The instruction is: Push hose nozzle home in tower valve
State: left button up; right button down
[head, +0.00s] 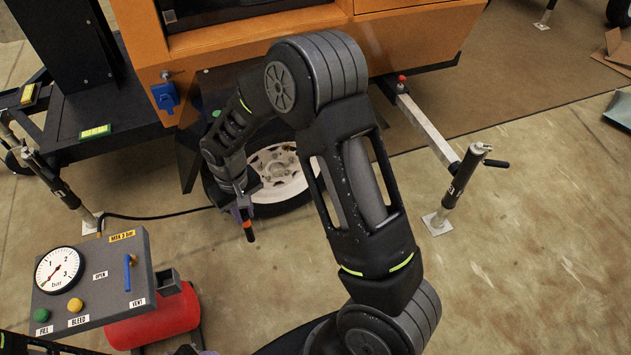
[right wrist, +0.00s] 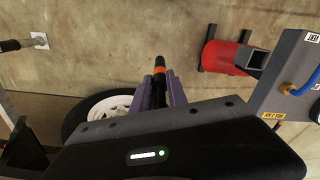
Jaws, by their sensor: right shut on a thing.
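My right gripper (head: 243,208) is shut on the hose nozzle (head: 248,232), which is dark with an orange band and hangs downward in the head view. In the right wrist view the nozzle (right wrist: 159,72) sticks out beyond the purple fingers of my right gripper (right wrist: 160,90). The nozzle is apart from the white-rimmed wheel (head: 278,172) of the orange light tower (head: 230,50), which lies just behind the gripper. I cannot make out the tower valve. My left gripper (head: 193,350) shows only partly at the bottom edge of the head view; its jaws are cut off.
A grey panel (head: 105,250) with a gauge, buttons and blue lever stands at left above a red tank (head: 150,322). A black hose (head: 155,215) runs toward the wheel. A stabiliser leg (head: 462,185) stands at right. The floor between panel and wheel is mostly clear.

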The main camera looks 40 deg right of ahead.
dwell(0.3)
